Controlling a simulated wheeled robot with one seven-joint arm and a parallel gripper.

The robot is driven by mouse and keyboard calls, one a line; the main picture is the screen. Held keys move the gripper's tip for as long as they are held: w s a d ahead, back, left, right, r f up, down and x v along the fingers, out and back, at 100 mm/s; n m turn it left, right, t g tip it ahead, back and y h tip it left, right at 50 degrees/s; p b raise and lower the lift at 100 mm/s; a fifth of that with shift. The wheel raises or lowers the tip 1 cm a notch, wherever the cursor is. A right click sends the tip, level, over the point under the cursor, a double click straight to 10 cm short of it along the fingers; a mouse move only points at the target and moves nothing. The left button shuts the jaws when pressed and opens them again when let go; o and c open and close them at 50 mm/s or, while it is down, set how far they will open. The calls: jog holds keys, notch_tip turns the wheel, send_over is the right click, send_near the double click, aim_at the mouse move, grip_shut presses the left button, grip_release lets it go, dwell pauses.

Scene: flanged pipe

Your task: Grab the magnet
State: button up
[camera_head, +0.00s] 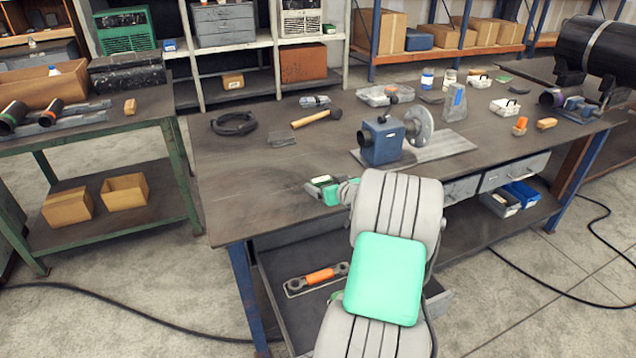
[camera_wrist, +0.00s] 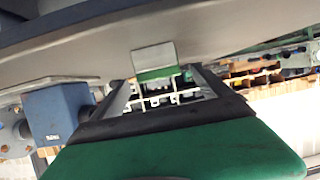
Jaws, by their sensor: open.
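I cannot tell for sure which thing is the magnet. In the head view, a grey tool with an orange middle and ringed ends (camera_head: 318,277) lies low under the bench's front edge, left of my arm. A small block with an orange top (camera_head: 520,126) stands on the bench at the right. My gripper (camera_head: 322,187) is above the bench near its front edge, apart from both. It is open, and I see nothing held. In the wrist view, the dark jaw parts (camera_wrist: 150,100) and a pale block with a green edge (camera_wrist: 155,60) show; the block's identity is unclear.
A blue flange fixture (camera_head: 382,142) stands on the bench (camera_head: 250,180) right of my gripper. A hammer (camera_head: 317,118), a black cable coil (camera_head: 233,124) and a clear case (camera_head: 385,95) lie farther back. The bench's left front is clear. Cables cross the floor.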

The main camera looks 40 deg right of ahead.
aim_at(322, 180)
jog(key=x, duration=0.4)
jog(key=shift+d+p, duration=0.15)
jog(key=shift+p, duration=0.2)
jog(key=shift+c, duration=0.2)
jog(key=c, duration=1.8)
jog(key=shift+r, duration=0.1)
grip_shut()
